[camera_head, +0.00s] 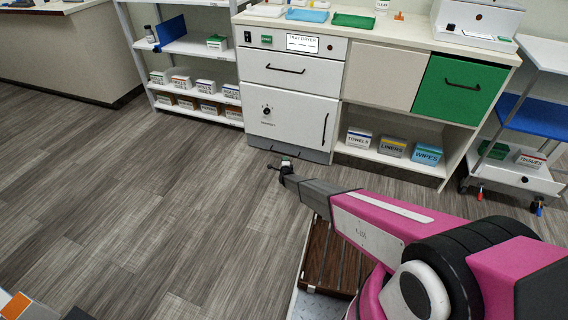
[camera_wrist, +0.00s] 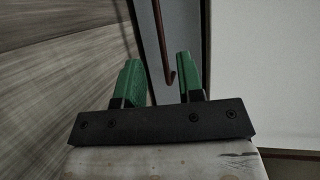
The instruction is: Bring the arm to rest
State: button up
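My arm is pink and grey and reaches out from the lower right in the head view. My gripper (camera_head: 284,163) is at its far end, small in the picture, over the floor in front of the white cabinet. In the wrist view my gripper (camera_wrist: 160,82) shows two green fingers standing apart with nothing between them. A thin dark rod-like handle (camera_wrist: 162,40) shows beyond the gap between the fingers; I cannot tell how far off it is.
The tray dryer cabinet (camera_head: 290,122) stands ahead with its doors shut. A shelf unit (camera_head: 134,45) with boxes is to its left. A trolley (camera_head: 537,182) is at the right. Grey plank floor (camera_head: 150,200) is clear at left. A slatted brown board (camera_head: 335,262) lies below my arm.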

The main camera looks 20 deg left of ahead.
dwell(0.4)
jog(key=s+d+r+n+g+h, duration=0.1)
jog(key=s+d+r+n+g, duration=0.35)
jog(key=d+r, duration=0.85)
jog(key=s+d+r+n+g, duration=0.35)
jog(key=s+d+r, duration=0.25)
jog(key=d+r, duration=0.8)
jog(key=s+d+r+n+g+h, duration=0.1)
jog(key=s+d+r+n+g, duration=0.1)
jog(key=s+d+r, duration=0.5)
jog(key=s+d+r+n+g+h, duration=0.1)
jog(key=s+d+r+n+g, duration=0.2)
jog(key=s+d+r, duration=0.4)
jog(key=s+d+r+n+g+h, duration=0.1)
jog(key=s+d+r+n+g, duration=0.1)
jog(key=s+d+r, duration=0.5)
jog(key=s+d, duration=0.4)
jog(key=s, duration=0.6)
jog(key=shift+s+r+h, duration=0.2)
jog(key=shift+r+h, duration=0.1)
jog(key=shift+r, duration=0.05)
